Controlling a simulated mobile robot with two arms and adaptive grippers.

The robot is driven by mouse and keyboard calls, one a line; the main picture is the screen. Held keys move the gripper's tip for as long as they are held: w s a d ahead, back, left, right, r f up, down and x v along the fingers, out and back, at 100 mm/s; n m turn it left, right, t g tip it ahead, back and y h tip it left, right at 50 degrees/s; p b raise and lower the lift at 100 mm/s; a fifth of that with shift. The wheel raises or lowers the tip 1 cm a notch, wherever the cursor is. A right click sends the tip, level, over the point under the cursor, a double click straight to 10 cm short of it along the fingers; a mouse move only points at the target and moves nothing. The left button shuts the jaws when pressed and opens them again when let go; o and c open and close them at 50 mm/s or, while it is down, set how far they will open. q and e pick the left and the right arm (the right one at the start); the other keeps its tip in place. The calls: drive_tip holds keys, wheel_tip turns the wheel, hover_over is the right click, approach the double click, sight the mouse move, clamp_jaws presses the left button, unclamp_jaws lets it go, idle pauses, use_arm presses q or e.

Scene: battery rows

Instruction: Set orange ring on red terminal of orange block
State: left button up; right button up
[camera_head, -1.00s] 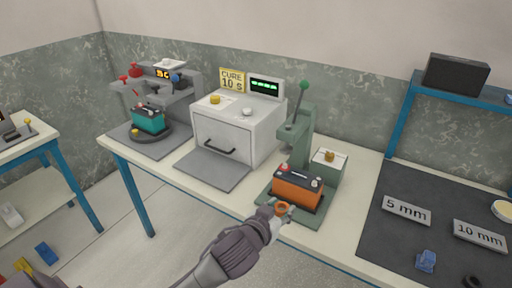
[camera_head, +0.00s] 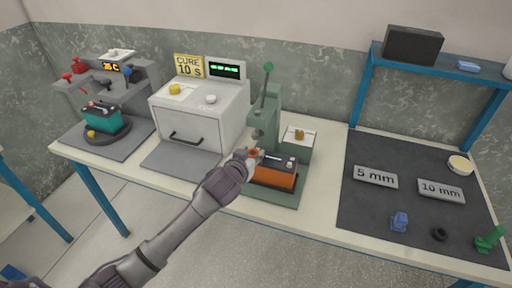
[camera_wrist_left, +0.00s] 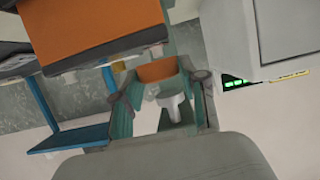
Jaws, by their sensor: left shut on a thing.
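The orange block (camera_head: 273,178), with a black top, sits on the green press base. It fills the upper left of the left wrist view (camera_wrist_left: 95,28). A pale terminal (camera_head: 291,163) shows on the right of its top; I cannot make out the red terminal, and my gripper covers the block's left end. My left gripper (camera_head: 252,157) is shut on the orange ring (camera_head: 254,152), at the left end of the block's top. In the left wrist view the ring (camera_wrist_left: 157,71) is between the fingers, apart from the block in the picture. My right gripper is not in view.
The green press (camera_head: 265,110) with its lever rises behind the block. A white cure oven (camera_head: 200,120) stands to the left, and a teal block (camera_head: 101,117) farther left. On the right, a dark mat (camera_head: 365,215) holds labels and small parts. A blue shelf stands behind it.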

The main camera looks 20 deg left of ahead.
sight(255, 151)
use_arm(q)
drive_tip(key=w, duration=0.4)
drive_tip(key=shift+w+d+r+p, duration=0.1)
drive_tip(key=shift+w+r+p, duration=0.05)
drive_tip(key=shift+w+p, duration=0.15)
drive_tip(key=shift+s+f, duration=0.15)
drive_tip(key=shift+f, duration=0.6)
drive_tip(key=shift+s+f, duration=0.1)
drive_tip(key=shift+f, duration=0.2)
drive_tip(key=o, duration=0.8)
drive_tip(key=shift+r, duration=0.15)
